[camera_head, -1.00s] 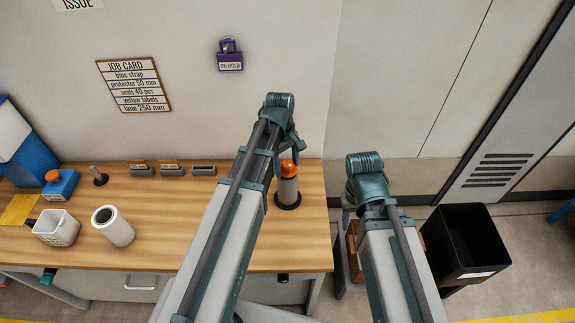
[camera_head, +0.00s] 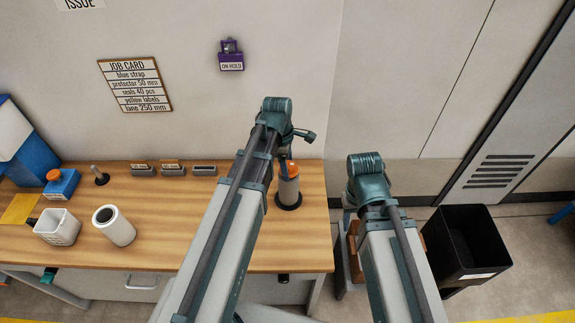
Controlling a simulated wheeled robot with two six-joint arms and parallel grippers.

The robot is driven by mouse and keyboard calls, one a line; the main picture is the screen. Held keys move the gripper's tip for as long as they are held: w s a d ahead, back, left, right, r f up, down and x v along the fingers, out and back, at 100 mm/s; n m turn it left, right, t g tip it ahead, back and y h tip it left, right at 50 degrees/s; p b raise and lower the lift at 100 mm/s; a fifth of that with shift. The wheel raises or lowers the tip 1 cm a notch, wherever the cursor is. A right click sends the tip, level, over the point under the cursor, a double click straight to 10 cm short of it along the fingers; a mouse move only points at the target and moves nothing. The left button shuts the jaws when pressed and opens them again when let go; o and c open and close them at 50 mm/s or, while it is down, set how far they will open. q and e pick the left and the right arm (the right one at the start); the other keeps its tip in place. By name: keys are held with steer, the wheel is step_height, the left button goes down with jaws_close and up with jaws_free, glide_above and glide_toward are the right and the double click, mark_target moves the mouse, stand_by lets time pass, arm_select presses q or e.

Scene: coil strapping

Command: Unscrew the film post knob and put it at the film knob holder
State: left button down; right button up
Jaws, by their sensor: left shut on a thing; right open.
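The orange film post knob (camera_head: 292,169) sits on top of a grey film post (camera_head: 288,190) with a dark round base, at the right end of the wooden bench. My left gripper (camera_head: 288,165) is down over the knob and shut on it; my wrist hides part of the fingers. My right gripper (camera_head: 350,222) is low, right of the bench, mostly hidden behind its own wrist; it is open. I cannot tell for certain which fixture is the film knob holder.
A blue block with an orange top (camera_head: 60,184), a small post (camera_head: 99,176) and several grey holders (camera_head: 172,170) stand along the bench's back. A white cup (camera_head: 58,228) and a white roll (camera_head: 114,226) stand in front. A black bin (camera_head: 466,248) is at right.

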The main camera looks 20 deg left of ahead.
arm_select(q)
steer(key=n, duration=0.6)
steer(key=shift+s+d+n+t, duration=0.1)
steer(key=shift+s+n+t, duration=0.05)
steer(key=shift+n+t, duration=0.25)
steer(key=shift+n+y, duration=0.3)
steer(key=shift+n, duration=0.3)
steer(key=shift+d+n, duration=0.1)
steer(key=shift+n, duration=1.9)
steer(key=shift+n+y, duration=0.3)
steer(key=shift+n, duration=0.7)
